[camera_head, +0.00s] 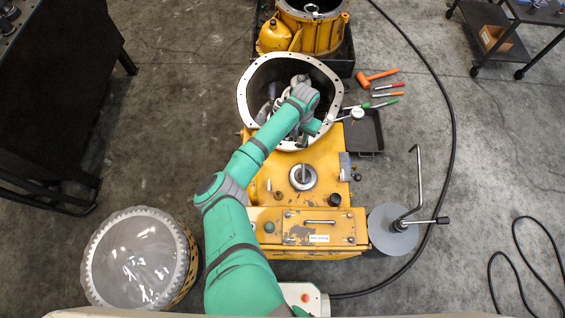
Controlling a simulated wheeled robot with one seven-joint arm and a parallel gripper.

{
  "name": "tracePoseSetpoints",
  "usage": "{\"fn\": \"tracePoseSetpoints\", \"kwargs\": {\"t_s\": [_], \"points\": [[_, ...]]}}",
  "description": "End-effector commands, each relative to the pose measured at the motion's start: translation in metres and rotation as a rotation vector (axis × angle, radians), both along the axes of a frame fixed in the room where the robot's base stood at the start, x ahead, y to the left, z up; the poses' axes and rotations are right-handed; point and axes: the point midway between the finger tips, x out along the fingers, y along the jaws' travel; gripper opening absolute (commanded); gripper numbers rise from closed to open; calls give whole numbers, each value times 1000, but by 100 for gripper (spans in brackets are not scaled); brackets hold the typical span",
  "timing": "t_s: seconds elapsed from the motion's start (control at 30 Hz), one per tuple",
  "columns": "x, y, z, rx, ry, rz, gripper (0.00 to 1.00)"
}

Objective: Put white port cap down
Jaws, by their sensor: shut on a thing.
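The white port cap (357,113) shows as a small, pale round thing at the far edge of the black tray. My green arm reaches up from the bottom of the picture and bends right over the open housing. My gripper (346,117) points right from the wrist, shut on the white port cap. The fingers are small in this view and partly merge with the tools behind. I cannot tell how high the cap is above the tray or floor.
The black tray (372,146) lies right of the yellow transmission housing (325,160). An orange mallet (374,77) and several hand tools lie just beyond it. A grey disc with a crank (392,240) stands lower right. A black cable curves along the right; bare floor lies beyond.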

Motion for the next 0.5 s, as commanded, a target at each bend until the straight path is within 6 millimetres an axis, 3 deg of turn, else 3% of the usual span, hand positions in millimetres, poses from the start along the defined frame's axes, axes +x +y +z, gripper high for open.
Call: {"fn": "tracePoseSetpoints", "kwargs": {"t_s": [0.5], "points": [[5,23,-49,-9,-3,-926,0]]}}
